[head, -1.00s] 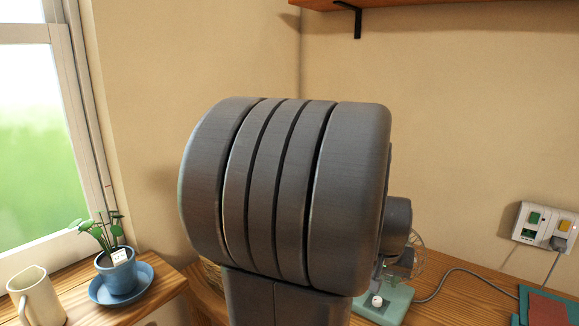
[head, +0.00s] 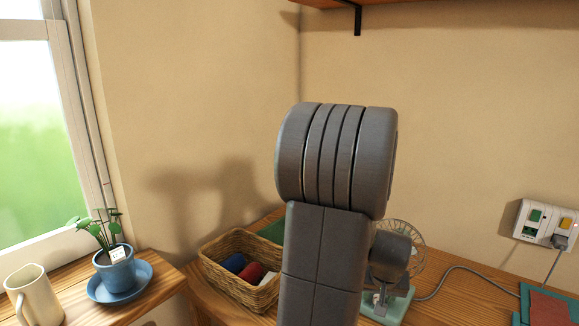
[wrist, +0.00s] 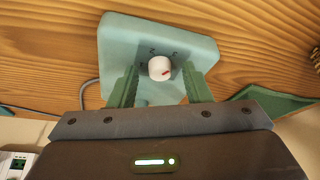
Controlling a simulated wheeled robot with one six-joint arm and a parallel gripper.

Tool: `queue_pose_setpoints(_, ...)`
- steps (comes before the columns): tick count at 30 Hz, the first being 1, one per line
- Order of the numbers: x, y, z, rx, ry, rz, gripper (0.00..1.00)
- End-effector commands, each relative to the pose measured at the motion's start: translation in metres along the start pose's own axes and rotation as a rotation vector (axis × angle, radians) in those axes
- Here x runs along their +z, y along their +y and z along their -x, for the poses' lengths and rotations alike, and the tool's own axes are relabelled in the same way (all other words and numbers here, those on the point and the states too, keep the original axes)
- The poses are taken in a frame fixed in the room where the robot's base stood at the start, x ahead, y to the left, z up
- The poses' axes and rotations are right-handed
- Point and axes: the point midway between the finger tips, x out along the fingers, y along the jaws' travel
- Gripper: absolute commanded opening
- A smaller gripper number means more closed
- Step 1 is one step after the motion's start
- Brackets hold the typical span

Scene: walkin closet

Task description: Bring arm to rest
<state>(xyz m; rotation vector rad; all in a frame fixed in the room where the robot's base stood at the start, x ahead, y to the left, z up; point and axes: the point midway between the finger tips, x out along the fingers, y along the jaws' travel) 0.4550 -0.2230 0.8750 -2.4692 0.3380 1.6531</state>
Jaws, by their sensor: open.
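My arm (head: 325,240) stands bent in the middle of the head view, its large rounded joint raised. My gripper (wrist: 161,80) shows in the wrist view with its two green fingers apart and nothing between them that they touch. Beyond the fingers lies the teal base of a small fan (wrist: 120,35), with a white knob (wrist: 160,68) that has a red mark. In the head view the fan (head: 405,236) stands on the wooden desk, partly hidden behind my arm.
A blue potted plant (head: 116,270) and a cream mug (head: 36,298) sit on the left ledge. A shelf (head: 420,8) hangs above. A socket (head: 540,222) with a cord is at right.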

Motion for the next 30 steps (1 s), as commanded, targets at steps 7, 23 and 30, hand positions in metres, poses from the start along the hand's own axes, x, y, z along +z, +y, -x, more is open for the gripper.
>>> queue_pose_setpoints(7, 0.0, 0.002, 0.0, -0.041, 0.002, 0.099, 0.44)
queue_pose_setpoints(23, -0.002, 0.006, 0.084, -0.054, 0.007, 0.132, 0.44)
queue_pose_setpoints(30, -0.002, 0.009, 0.131, -0.053, 0.007, 0.132, 0.44)
